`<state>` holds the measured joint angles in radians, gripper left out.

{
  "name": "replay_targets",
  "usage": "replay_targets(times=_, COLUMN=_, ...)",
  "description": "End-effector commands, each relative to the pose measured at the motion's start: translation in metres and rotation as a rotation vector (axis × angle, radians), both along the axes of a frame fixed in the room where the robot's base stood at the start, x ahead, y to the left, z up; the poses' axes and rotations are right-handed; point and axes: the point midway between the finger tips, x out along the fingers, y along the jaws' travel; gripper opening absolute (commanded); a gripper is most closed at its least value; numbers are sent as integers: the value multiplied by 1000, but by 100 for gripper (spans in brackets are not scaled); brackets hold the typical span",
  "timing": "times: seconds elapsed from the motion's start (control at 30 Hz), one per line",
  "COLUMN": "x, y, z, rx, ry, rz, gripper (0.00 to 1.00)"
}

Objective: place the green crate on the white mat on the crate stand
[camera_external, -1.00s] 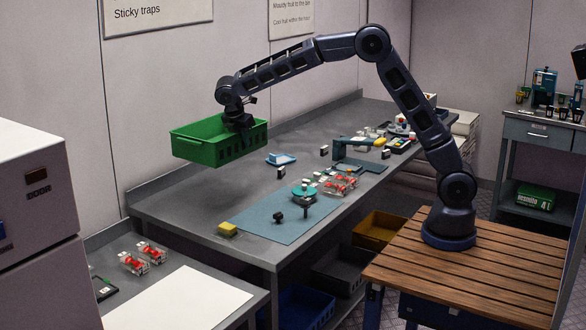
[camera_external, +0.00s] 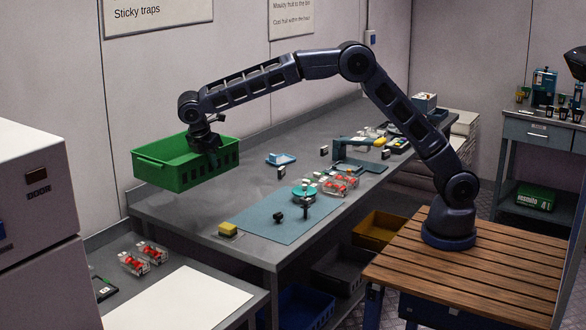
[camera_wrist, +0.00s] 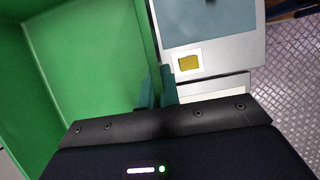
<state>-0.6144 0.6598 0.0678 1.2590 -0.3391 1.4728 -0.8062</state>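The green crate (camera_external: 170,176) hangs in the air above the left end of the long grey bench, roughly level. My gripper (camera_external: 207,150) is shut on its near side wall. In the wrist view the two fingers (camera_wrist: 155,92) pinch the crate wall (camera_wrist: 142,45), and the crate's empty inside (camera_wrist: 85,60) fills the left. The white mat (camera_external: 180,300) lies bare on the lower grey stand (camera_external: 255,292) at the front left, below and in front of the crate. A pale strip of it seems to show in the wrist view (camera_wrist: 215,86).
Two clear punnets of red berries (camera_external: 142,258) and a dark tablet-like item (camera_external: 103,288) lie left of the mat. A white cabinet (camera_external: 35,220) stands at the far left. A yellow sponge-like block (camera_external: 228,229) and a blue-grey mat (camera_external: 280,215) lie on the bench.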

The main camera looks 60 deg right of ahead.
Motion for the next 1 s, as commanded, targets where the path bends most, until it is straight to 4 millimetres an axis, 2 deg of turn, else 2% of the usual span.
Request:
replay_targets(times=0.03, x=-9, y=23, z=-3, rx=1, ry=0, rz=6, gripper=0)
replay_targets(times=0.2, x=-39, y=89, z=-11, rx=2, ry=1, rz=8, gripper=0)
replay_targets(times=0.37, x=-73, y=148, z=-20, rx=3, ry=1, rz=9, gripper=0)
replay_targets(times=0.6, x=-134, y=230, z=-33, rx=-1, ry=4, rz=13, gripper=0)
replay_targets(times=0.8, x=-188, y=287, z=-44, rx=-5, ry=6, rz=14, gripper=0)
replay_targets(times=1.0, x=-227, y=320, z=-51, rx=-11, ry=6, rz=15, gripper=0)
